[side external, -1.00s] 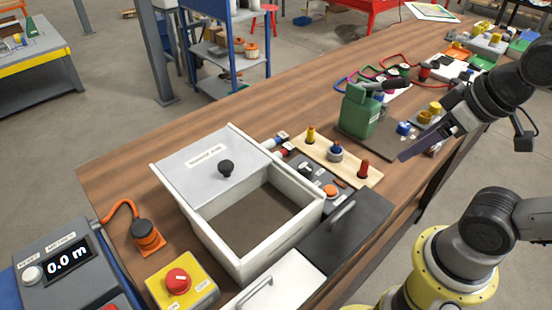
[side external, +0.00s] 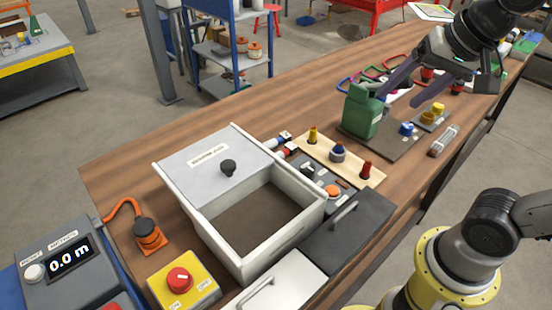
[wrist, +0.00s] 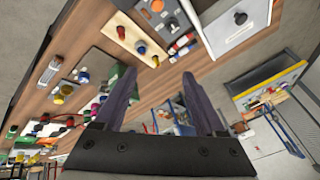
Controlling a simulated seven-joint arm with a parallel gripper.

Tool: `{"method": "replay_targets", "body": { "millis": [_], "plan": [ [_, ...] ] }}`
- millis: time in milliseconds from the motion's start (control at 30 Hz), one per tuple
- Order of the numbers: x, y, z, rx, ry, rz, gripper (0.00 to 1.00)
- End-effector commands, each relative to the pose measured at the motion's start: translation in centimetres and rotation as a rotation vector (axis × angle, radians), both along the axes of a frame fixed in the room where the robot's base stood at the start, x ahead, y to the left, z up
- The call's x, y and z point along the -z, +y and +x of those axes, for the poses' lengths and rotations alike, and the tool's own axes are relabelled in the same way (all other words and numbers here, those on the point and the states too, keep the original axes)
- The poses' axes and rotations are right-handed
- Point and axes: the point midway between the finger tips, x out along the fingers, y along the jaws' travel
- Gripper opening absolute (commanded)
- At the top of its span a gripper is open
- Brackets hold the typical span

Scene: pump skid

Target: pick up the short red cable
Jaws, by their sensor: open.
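My gripper (side external: 400,98) is open and empty, with its two dark purple fingers spread above the bench just right of the green pump can. In the wrist view my gripper (wrist: 156,76) shows both fingers wide apart with nothing between them. Several coloured cable loops lie on the bench behind the green can, partly hidden by my gripper in the side view. A red cable loop (wrist: 57,134) shows at the lower left of the wrist view, outside the fingers. It is small there, and I cannot tell its length.
The green can (side external: 362,110) stands upright on a dark plate. A wooden peg board (side external: 370,183) with coloured knobs and an open white box (side external: 203,222) stand nearer. A clear cylinder (side external: 443,141) lies by the bench edge. Bare wood (side external: 240,115) runs along the far side.

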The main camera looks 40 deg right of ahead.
Motion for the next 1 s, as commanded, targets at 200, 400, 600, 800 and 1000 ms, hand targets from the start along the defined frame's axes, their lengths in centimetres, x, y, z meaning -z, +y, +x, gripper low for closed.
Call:
{"method": "replay_targets", "body": {
  "millis": [200,400,600,800,1000],
  "plan": [
    [-1.8,0.2,9.2,0.354,0.072,0.142,0.72],
    [0.2,0.9,17.4,0.603,0.14,0.204,0.72],
    [5.6,2.2,24.5,0.766,0.217,0.203,0.72],
    [12.9,3.6,28.9,0.793,0.308,0.144,0.72],
    [18.1,4.5,29.4,0.784,0.387,0.096,0.72]
  ]
}}
